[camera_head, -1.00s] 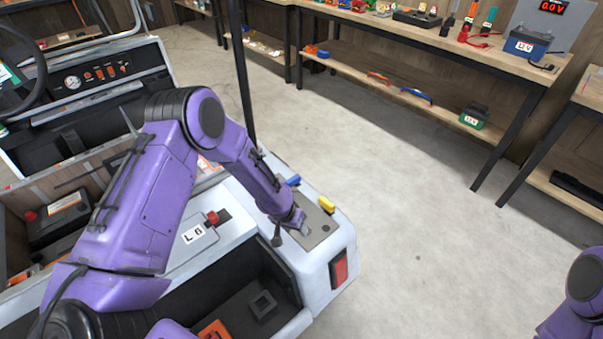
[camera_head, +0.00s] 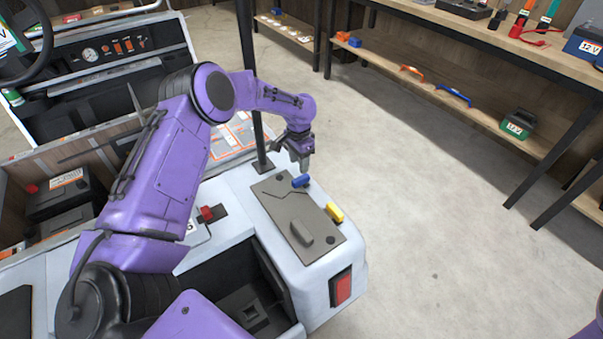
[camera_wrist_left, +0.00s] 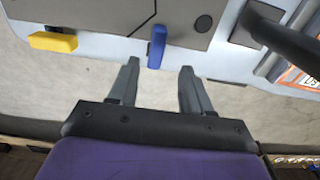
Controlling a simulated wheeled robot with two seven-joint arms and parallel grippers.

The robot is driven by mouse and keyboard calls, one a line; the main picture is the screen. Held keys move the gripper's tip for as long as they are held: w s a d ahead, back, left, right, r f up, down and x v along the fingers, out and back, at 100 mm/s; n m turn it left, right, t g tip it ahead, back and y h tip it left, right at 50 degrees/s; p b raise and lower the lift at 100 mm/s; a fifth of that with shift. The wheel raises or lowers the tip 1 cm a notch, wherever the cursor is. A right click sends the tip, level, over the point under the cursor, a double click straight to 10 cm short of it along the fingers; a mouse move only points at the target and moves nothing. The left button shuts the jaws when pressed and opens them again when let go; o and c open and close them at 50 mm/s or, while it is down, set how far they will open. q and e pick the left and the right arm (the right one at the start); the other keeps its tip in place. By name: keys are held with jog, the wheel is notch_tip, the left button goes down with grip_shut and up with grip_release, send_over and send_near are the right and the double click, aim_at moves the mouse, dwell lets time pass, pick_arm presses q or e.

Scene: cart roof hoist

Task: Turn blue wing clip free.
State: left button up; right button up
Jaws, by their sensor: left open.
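The blue wing clip (camera_head: 301,180) sits on the edge of a grey plate (camera_head: 285,225) on the cart's white rear corner. In the left wrist view the blue clip (camera_wrist_left: 157,46) points across the plate's edge, between and just beyond my fingertips. My left gripper (camera_head: 300,160) is just behind the blue clip in the head view, with its fingers pointing down. In the left wrist view my left gripper (camera_wrist_left: 156,75) is open and empty, with its fingers apart. My right gripper is not in view.
A yellow clip (camera_head: 334,212) sits on the same plate edge, nearer. A dark raised block (camera_head: 302,231) stands on the plate. A black post (camera_head: 248,90) rises close to my left gripper. A red knob (camera_head: 206,213) is on the cart. The floor to the right is clear.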

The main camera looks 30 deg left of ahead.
aim_at(302, 177)
pick_arm(q)
jog(key=f, duration=0.4)
jog(key=w+d+f, duration=0.1)
jog(key=f, duration=0.1)
jog(key=shift+a+f, duration=0.1)
jog(key=shift+f, duration=0.2)
jog(key=shift+s+f, duration=0.1)
jog(key=shift+s, duration=0.05)
grip_shut()
